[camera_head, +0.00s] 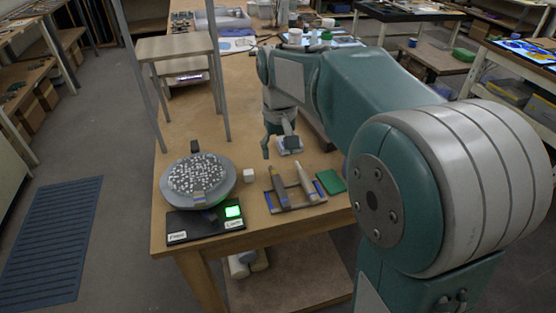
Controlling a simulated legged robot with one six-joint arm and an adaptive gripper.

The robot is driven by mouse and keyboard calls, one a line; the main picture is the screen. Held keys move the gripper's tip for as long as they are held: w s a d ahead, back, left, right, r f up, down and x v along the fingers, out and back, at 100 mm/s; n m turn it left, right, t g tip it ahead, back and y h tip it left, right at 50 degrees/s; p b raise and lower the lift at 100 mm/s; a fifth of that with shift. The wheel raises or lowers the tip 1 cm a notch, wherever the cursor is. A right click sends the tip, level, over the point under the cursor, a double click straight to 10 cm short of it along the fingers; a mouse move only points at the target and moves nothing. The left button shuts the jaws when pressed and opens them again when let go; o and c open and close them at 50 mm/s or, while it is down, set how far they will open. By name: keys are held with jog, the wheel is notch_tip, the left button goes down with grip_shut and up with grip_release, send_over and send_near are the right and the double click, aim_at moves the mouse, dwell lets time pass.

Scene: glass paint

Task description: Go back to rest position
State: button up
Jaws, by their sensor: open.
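My gripper (278,146) hangs at the end of my arm over the wooden table (258,98), fingers pointing down. Its fingers stand apart and nothing shows between them.
A round speckled plate (197,178) stands by a black base with a lit green square (233,211). A tray with two tools (296,190), a white cube (249,175) and a green pad (331,181) lie near the front edge. A tall frame with a shelf (174,47) stands at left.

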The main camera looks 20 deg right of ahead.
jog(key=s+t, duration=0.5)
jog(key=s, duration=1.5)
jog(key=shift+s+t, duration=0.3)
jog(key=shift+s, duration=0.1)
